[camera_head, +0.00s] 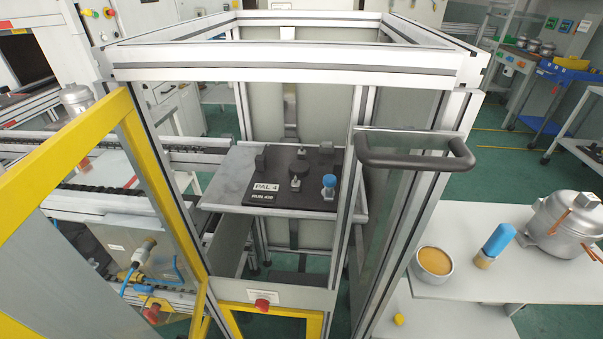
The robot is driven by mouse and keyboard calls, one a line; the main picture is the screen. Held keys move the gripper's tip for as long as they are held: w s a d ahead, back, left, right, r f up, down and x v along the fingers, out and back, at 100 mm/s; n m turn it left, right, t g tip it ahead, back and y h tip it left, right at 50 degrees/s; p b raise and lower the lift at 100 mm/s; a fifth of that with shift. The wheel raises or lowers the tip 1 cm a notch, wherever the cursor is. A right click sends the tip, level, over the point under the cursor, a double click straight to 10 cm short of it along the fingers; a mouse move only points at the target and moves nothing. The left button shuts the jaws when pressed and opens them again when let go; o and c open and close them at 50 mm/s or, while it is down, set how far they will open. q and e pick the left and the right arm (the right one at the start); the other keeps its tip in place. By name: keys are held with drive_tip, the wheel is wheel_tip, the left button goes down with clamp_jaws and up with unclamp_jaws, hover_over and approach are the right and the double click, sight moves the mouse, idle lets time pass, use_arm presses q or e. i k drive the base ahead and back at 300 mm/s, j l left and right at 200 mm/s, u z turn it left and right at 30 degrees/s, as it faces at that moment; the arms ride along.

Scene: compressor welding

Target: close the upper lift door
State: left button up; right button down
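The lift is a tall frame of pale metal profiles with an open top (290,58). A dark grey bar handle (415,158) sits at the upper right of its front, beside a clear panel (395,215) in metal profiles. This looks like the upper lift door; I cannot tell its exact angle or hinge side. Through the front, a grey shelf (228,178) holds a black plate (290,192) labelled PAL 4, with several small fixtures and a blue-topped part. Neither of my grippers is in view, and nothing touches the handle.
A yellow-framed panel (60,160) stands at the left front, close to the lift. A red button (262,304) sits on the lower crossbar.

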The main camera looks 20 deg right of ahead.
sight(24, 187)
drive_tip(key=j+z, duration=0.2)
drive_tip(key=j, duration=0.15)
drive_tip(key=k+j+z, duration=0.15)
drive_tip(key=j, duration=0.2)
drive_tip(key=j+z, duration=0.2)
drive_tip(key=j, duration=0.15)
drive_tip(key=k+j+z, duration=0.15)
drive_tip(key=j, duration=0.2)
